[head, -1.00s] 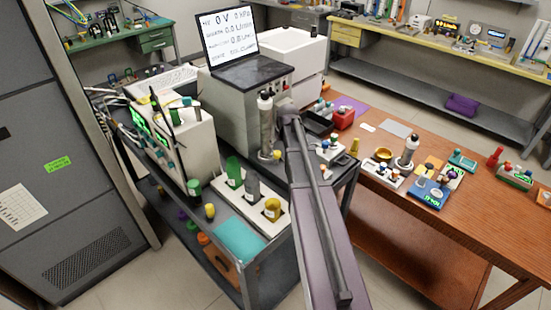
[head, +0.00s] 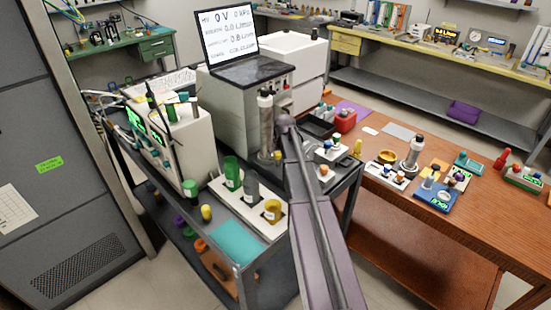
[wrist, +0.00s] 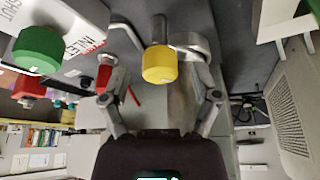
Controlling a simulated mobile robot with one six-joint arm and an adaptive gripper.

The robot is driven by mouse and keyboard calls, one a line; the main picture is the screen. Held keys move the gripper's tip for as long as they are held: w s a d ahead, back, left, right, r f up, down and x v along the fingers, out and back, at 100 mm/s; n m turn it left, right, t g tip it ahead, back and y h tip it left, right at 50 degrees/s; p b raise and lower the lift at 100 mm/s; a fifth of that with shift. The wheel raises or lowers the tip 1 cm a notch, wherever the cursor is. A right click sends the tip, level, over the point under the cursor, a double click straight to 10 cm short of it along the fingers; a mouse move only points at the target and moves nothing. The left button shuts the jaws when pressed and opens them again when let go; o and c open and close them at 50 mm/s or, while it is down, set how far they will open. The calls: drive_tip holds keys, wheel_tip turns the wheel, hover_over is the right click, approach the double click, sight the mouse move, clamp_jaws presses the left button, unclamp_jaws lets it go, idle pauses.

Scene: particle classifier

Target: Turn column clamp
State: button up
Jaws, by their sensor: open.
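The column (head: 265,122) is a grey metal cylinder standing upright on the cart, beside the grey instrument box. The yellow clamp knob (head: 277,156) shows low beside it. In the wrist view the yellow knob (wrist: 160,64) sits on a metal stem, with a grey curved clamp part (wrist: 190,42) just to its right. My gripper (wrist: 160,85) is open, with one finger on each side of the yellow knob and visible gaps between. My arm hides the gripper in the head view.
A green knob (wrist: 37,50) and a red knob (wrist: 103,76) lie left of my gripper in the wrist view. A laptop (head: 241,50) stands on the instrument box. A white rack (head: 252,207) with bottles is in front. The wooden table (head: 440,228) is at right.

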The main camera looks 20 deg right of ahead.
drive_tip(key=shift+w+f, duration=0.1)
drive_tip(key=shift+f, duration=0.15)
